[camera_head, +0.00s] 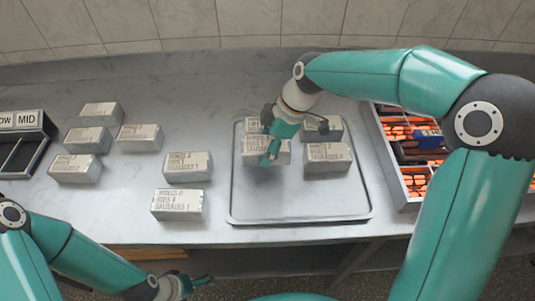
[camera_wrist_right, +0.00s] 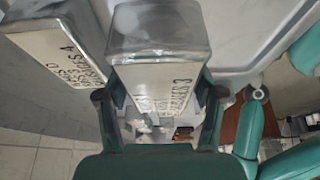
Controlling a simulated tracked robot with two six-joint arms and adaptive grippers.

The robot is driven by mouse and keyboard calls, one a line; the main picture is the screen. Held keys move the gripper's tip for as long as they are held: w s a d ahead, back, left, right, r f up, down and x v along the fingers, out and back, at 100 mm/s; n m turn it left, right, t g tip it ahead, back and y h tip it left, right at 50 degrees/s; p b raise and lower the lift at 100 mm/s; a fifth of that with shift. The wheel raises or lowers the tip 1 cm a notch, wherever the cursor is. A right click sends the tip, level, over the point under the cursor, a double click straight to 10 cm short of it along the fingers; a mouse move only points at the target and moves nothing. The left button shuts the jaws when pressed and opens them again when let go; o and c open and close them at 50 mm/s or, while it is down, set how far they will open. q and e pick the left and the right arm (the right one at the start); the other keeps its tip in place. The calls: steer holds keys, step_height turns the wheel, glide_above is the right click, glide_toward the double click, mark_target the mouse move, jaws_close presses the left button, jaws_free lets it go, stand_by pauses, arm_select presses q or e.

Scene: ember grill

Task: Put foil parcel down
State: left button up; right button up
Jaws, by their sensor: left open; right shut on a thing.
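My right gripper (camera_head: 284,140) is over the back left part of a grey tray (camera_head: 300,203). It is shut on a silver foil parcel (camera_head: 260,157) with a printed paper label. In the right wrist view the held parcel (camera_wrist_right: 158,38) sits between the two fingers, label showing. I cannot tell whether its underside touches the tray. Other parcels stand on the tray: one at the right (camera_head: 328,160), one behind it (camera_head: 332,128) and one at the back left (camera_head: 252,124), partly hidden by the gripper. My left gripper (camera_head: 188,285) is open and empty, low at the front edge.
Several labelled foil parcels (camera_head: 178,205) stand on the counter left of the tray. A dark compartment holder marked MID (camera_head: 27,119) is at the far left. A grill with glowing coals (camera_head: 415,182) is right of the tray. The tray's front half is bare.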

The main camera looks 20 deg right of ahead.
step_height(320, 180, down, 4)
steer(key=shift+r, duration=0.25)
steer(key=o, duration=1.4)
steer(key=shift+r, duration=0.1)
steer(key=v, duration=1.2)
steer(key=shift+a, duration=0.1)
